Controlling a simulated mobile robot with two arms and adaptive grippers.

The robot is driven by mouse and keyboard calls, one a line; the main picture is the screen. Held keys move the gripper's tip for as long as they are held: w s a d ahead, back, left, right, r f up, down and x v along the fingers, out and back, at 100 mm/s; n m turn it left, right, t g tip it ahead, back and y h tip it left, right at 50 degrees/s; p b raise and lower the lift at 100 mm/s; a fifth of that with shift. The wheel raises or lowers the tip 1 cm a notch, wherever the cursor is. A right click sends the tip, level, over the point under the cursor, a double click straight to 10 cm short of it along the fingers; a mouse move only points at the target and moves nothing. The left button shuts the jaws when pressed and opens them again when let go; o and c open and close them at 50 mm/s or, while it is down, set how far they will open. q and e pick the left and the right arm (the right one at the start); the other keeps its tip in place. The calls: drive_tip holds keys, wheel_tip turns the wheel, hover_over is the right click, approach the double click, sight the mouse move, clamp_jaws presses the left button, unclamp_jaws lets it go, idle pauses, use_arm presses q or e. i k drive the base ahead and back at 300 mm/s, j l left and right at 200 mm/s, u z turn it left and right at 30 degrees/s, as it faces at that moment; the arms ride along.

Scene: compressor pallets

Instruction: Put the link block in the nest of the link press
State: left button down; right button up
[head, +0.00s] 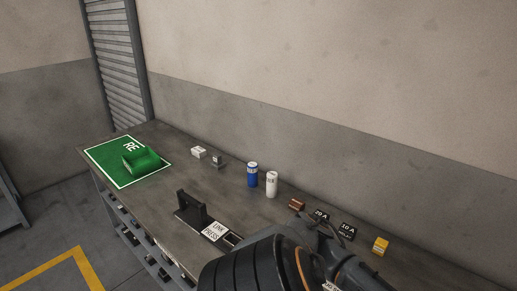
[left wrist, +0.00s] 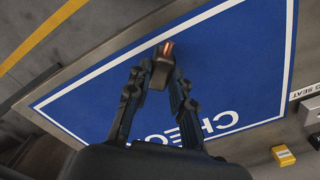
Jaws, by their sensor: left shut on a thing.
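My left gripper (left wrist: 160,72) shows in the left wrist view, its fingers closed on a small dark block with a copper-coloured end (left wrist: 168,48), which I take to be the link block. It is over a blue mat, and the height is hard to tell. In the head view the link press (head: 192,208) is a dark base with an upright frame, with a white LINK PRESS label (head: 216,231) beside it. Its nest cannot be clearly made out. A dark arm of mine covers the bottom middle of the head view, hiding part of the bench. My right gripper is not in view.
On the bench are a green mat (head: 110,172) with a green tray (head: 141,164), a blue can (head: 252,175), a white can (head: 272,184), a copper-brown block (head: 297,204) and a yellow block (head: 380,246). The blue mat (left wrist: 225,65) carries white lettering.

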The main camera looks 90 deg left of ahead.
sight(234, 243)
drive_tip(key=k+j+z, duration=0.5)
drive_tip(key=k+j, duration=0.8)
